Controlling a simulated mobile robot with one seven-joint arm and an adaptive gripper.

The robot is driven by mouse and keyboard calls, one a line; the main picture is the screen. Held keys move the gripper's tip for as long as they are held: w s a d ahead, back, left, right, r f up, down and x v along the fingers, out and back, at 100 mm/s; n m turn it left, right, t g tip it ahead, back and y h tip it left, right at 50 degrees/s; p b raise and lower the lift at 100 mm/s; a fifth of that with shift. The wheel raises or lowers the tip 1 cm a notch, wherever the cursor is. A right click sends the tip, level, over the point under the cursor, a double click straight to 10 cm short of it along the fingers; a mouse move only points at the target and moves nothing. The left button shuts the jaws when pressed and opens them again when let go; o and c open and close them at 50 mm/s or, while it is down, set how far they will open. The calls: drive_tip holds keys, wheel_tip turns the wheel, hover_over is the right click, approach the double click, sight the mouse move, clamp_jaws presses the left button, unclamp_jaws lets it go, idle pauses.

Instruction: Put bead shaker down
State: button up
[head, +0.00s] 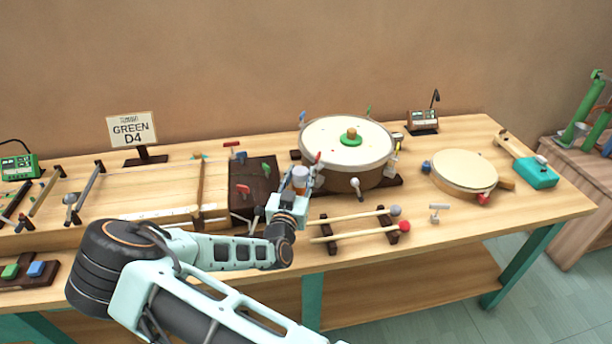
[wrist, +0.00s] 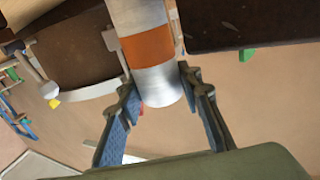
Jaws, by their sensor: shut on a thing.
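The bead shaker is a cylinder with silver ends and an orange band. It shows large between the fingers in the wrist view (wrist: 152,48) and small in the head view (head: 300,174). My gripper (head: 301,186) is shut on it; its two fingers also show in the wrist view (wrist: 158,84). In the head view the shaker appears upright, between the dark brown box (head: 252,178) and the big drum (head: 330,133). The arm hides its lower end, so I cannot tell whether it touches anything below.
Two mallets (head: 345,218) lie across dark rests in front of the drum. A tambourine-like drum (head: 465,171) and a teal box (head: 536,172) stand at the right. A sign reading GREEN D4 (head: 131,130) stands at the back left. The bench (head: 500,221) has bare wood at its front right.

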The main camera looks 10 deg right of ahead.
drive_tip(key=shift+w+d+f+b, duration=0.2)
drive_tip(key=shift+w+f+b, duration=0.35)
drive_tip(key=shift+w+b, duration=0.1)
drive_tip(key=shift+w+d+f+b, duration=0.1)
drive_tip(key=shift+f+b, duration=0.3)
drive_tip(key=shift+s+r, duration=0.2)
drive_tip(key=shift+s, duration=0.1)
drive_tip(key=shift+f, duration=0.1)
drive_tip(key=o, duration=1.2)
drive_tip(key=shift+f, duration=0.1)
